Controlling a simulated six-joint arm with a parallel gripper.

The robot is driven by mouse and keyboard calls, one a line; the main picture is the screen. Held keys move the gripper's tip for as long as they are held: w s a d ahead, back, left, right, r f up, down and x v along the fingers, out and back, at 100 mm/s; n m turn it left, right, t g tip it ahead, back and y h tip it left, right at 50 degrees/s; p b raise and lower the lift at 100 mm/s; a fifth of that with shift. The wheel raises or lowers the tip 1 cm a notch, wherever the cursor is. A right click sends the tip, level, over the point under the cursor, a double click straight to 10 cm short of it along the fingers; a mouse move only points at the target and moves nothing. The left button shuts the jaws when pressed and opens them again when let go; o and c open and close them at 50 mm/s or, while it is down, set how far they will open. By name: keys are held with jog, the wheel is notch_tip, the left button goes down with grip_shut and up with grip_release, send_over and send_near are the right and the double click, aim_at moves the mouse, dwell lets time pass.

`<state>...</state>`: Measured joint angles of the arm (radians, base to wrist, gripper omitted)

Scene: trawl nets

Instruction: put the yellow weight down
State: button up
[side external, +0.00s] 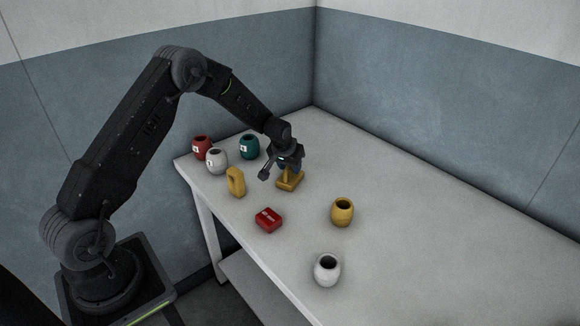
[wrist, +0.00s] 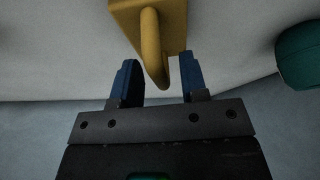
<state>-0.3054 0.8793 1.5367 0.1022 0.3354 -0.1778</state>
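The yellow weight (side external: 289,183) has a block-like base and a handle, and it appears to rest upright on the table (side external: 400,235). In the wrist view the yellow weight (wrist: 178,18) is at the top, its handle reaching down between my fingers. My gripper (side external: 285,166) is right above the weight in the side view. In the wrist view my gripper (wrist: 162,75) has its two blue fingers apart, one on each side of the handle, with a clear gap on the right. The upper handle is partly hidden by the gripper in the side view.
A red jar (side external: 202,147), a white jar (side external: 216,161) and a teal jar (side external: 250,147) stand at the back left. A yellow upright piece (side external: 236,182), a red box (side external: 268,219), a yellow jar (side external: 342,212) and another white jar (side external: 327,270) stand nearer. The table's right is clear.

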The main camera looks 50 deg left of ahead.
jog(key=s+d+r+m, duration=0.1)
jog(key=s+d+r, duration=0.35)
jog(key=r, duration=0.35)
jog(key=s+d+r, duration=0.3)
jog(key=s+r, duration=0.3)
jog(key=r, duration=0.2)
jog(key=s+d+r+m, duration=0.1)
jog(key=s+d+r, duration=0.2)
jog(key=s+r, duration=0.35)
jog(key=s+d+r+m+h, duration=0.1)
jog(key=s+d+r, duration=0.1)
jog(key=s, duration=0.6)
jog(key=s+d+r+m+t, duration=0.1)
jog(key=s+d+r, duration=0.1)
jog(key=s+d, duration=0.3)
jog(key=s, duration=0.4)
jog(key=shift+s+r+m+h, duration=0.2)
jog(key=shift+r+m+h, duration=0.1)
jog(key=shift+r+h, duration=0.1)
